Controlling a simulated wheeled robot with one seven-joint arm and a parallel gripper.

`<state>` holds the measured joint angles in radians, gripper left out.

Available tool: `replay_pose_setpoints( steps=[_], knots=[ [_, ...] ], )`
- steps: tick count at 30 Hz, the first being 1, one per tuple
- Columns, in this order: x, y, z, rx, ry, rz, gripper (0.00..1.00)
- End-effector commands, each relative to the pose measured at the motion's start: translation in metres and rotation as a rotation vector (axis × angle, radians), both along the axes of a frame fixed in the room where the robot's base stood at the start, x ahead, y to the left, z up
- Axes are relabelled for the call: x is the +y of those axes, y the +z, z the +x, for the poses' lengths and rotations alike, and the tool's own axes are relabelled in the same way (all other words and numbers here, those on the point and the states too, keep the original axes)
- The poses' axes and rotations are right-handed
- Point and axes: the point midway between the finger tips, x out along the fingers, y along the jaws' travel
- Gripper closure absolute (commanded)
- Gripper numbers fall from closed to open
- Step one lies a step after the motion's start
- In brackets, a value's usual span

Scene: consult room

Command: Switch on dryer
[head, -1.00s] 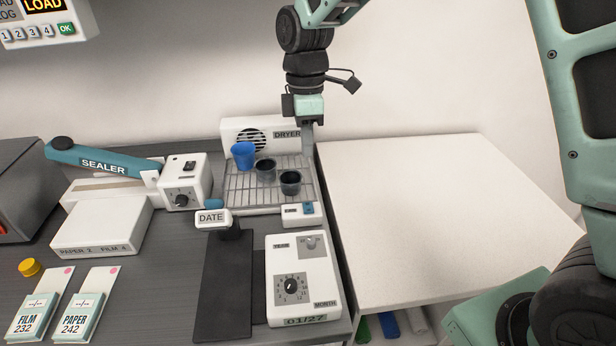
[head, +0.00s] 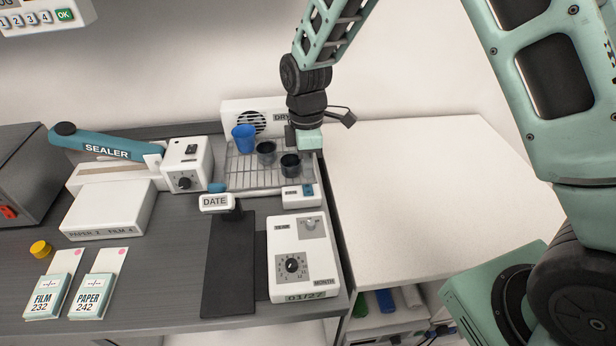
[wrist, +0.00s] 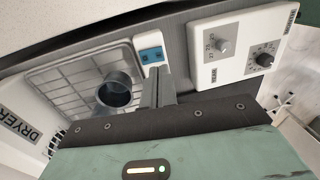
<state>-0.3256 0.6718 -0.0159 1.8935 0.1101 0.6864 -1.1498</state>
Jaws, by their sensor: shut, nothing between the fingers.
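The dryer (head: 265,104) is a white unit with a round fan grille and a wire rack, at the back of the dark counter. A small white box with a blue rocker switch (head: 308,190) sits at the rack's front right corner. In the wrist view the blue switch (wrist: 151,54) shows just beyond the fingertips. My gripper (wrist: 158,82) is shut and empty, apart from the switch as far as I can tell. In the head view my gripper hangs over the right side of the rack, its fingertips mostly hidden.
A blue cup (head: 243,138) and two dark cups (head: 266,153) (head: 290,166) stand on the rack. A white date dial box (head: 303,258) and a DATE stamp (head: 216,202) are in front. A sealer (head: 105,150) is left. The white table (head: 430,190) is clear.

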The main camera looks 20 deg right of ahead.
Motion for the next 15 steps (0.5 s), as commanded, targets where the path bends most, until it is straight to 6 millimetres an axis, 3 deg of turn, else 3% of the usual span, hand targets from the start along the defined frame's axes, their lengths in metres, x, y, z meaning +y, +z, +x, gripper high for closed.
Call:
replay_pose_setpoints(
  steps=[6,15],
  knots=[
    [0.000,-0.032,-0.005,0.003,-0.001,-0.001,1.00],
    [0.001,-0.046,-0.006,-0.001,0.000,0.000,1.00]
  ],
)
